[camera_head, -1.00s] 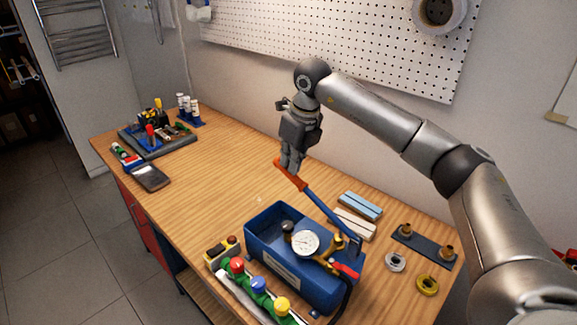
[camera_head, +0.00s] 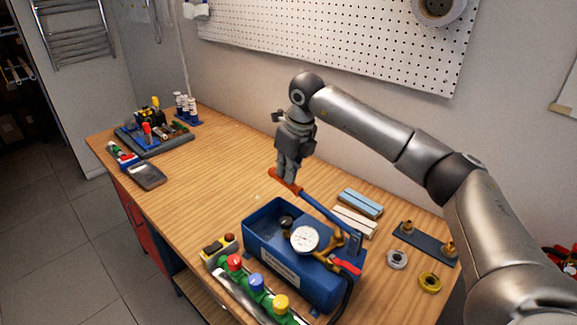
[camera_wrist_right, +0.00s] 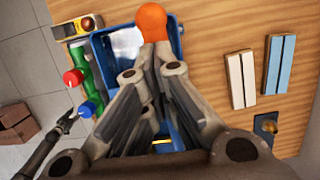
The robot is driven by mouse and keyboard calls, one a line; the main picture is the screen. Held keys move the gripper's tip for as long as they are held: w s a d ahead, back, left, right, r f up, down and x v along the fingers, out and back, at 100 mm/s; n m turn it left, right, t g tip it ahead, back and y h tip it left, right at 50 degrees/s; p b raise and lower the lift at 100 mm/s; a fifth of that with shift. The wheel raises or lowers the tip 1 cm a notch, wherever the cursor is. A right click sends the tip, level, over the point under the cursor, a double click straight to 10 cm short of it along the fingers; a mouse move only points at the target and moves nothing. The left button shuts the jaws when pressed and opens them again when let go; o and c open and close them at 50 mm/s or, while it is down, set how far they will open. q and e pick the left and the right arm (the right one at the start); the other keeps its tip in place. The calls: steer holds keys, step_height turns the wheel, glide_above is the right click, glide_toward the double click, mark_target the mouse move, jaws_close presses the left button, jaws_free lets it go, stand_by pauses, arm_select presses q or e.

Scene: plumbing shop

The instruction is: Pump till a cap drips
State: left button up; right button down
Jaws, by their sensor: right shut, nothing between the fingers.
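The blue test pump (camera_head: 262,240) stands on the workbench with water-like grey inside its trough and a round white gauge (camera_head: 304,238); the needle is too small to read. Its blue lever (camera_head: 325,214) slants up to an orange grip (camera_head: 284,181). My right gripper (camera_head: 287,176) is shut and empty, its fingertips against the top of the grip, which also shows in the right wrist view (camera_wrist_right: 151,20). Red (camera_head: 235,262), blue (camera_head: 257,281) and yellow (camera_head: 281,303) caps sit on a green manifold in front. I cannot make out drips. A dark claw, apparently my left gripper (camera_wrist_right: 68,121), shows at lower left.
Pale and blue bars (camera_head: 360,203) lie behind the pump. A dark plate with brass fittings (camera_head: 425,243) and two rings (camera_head: 429,282) are at right. A yellow-grey device (camera_head: 218,248) sits left of the pump. The bench middle-left is clear.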

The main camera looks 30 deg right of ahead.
steer(key=x, duration=0.1)
steer(key=b+x, duration=0.1)
steer(key=x, duration=0.1)
steer(key=b+x, duration=0.1)
steer(key=x, duration=0.1)
steer(key=shift+s, duration=0.3)
steer(key=shift+w+d+r, duration=0.1)
steer(key=shift+r, duration=0.15)
steer(key=p+v, duration=0.2)
steer(key=v, duration=0.1)
steer(key=p+v, duration=0.3)
steer(key=v, duration=0.1)
steer(key=w+p+v, duration=0.1)
steer(key=p+v, duration=0.1)
steer(key=v, duration=0.2)
steer(key=shift+s+r, duration=0.15)
steer(key=shift+r, duration=0.2)
steer(key=w+p+v, duration=0.1)
steer(key=p+v, duration=0.3)
steer(key=v, duration=0.1)
glide_above(285, 183)
steer(key=d, duration=0.1)
steer(key=shift+s, duration=0.25)
steer(key=shift+d, duration=0.1)
steer(key=shift+f, duration=0.1)
